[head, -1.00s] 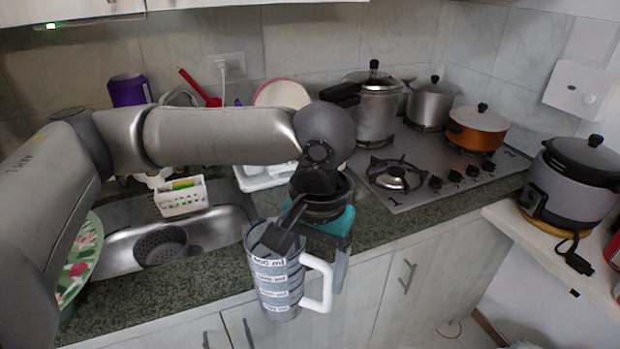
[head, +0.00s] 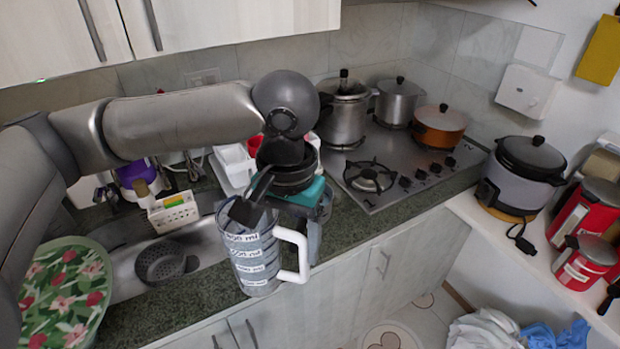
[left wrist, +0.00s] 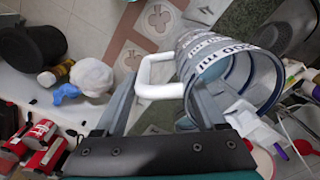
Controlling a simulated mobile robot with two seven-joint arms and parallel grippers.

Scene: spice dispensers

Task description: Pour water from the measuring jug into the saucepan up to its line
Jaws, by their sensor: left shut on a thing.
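The measuring jug (head: 252,258) is clear grey with white printed level labels and a white handle. It hangs roughly upright in front of the counter edge. My left gripper (head: 283,212) is at its rim and handle side, shut on it; the exact contact is partly hidden. In the left wrist view the jug (left wrist: 232,72) shows its open mouth beside my left gripper (left wrist: 163,100); I cannot tell the water level. On the stove stand a tall steel pot (head: 343,115), a smaller steel pot (head: 397,104) and an orange pot (head: 438,130), all lidded. I cannot tell which is the saucepan. My right gripper is not in view.
The gas stove (head: 385,178) lies right of the jug. A floral plate (head: 62,300) is at left. A rice cooker (head: 520,175) and red canisters (head: 580,222) stand on the right shelf.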

